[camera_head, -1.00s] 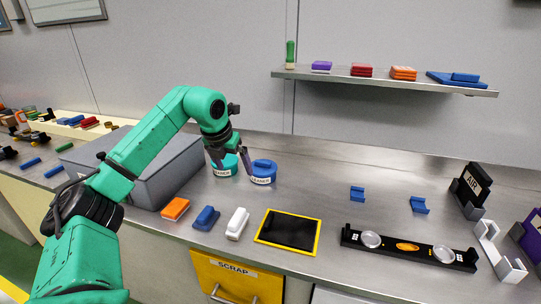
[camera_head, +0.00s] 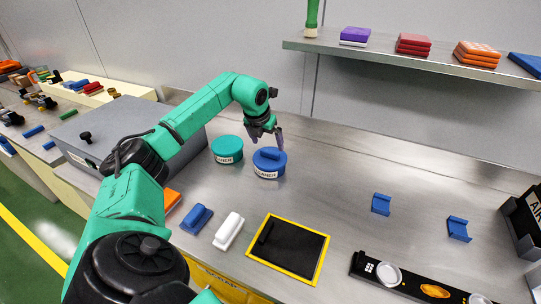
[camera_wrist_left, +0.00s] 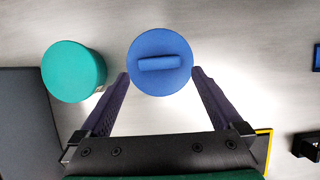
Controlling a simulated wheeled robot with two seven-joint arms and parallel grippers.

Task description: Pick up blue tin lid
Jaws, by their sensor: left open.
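The blue tin lid (camera_head: 269,155) is round with a raised bar handle and sits on top of the blue tin (camera_head: 268,171), which has a white label. In the left wrist view the lid (camera_wrist_left: 160,62) shows from above, just beyond the fingertips. My left gripper (camera_head: 267,138) is above and just behind the tin in the head view. In the left wrist view the left gripper (camera_wrist_left: 160,76) is open, with its fingers apart to either side of the lid's near part. I cannot tell whether they touch it. My right gripper is not in view.
A teal tin (camera_head: 227,150) stands close to the left of the blue one. In front are a blue block (camera_head: 196,218), a white block (camera_head: 228,231) and a yellow-framed black mat (camera_head: 300,248).

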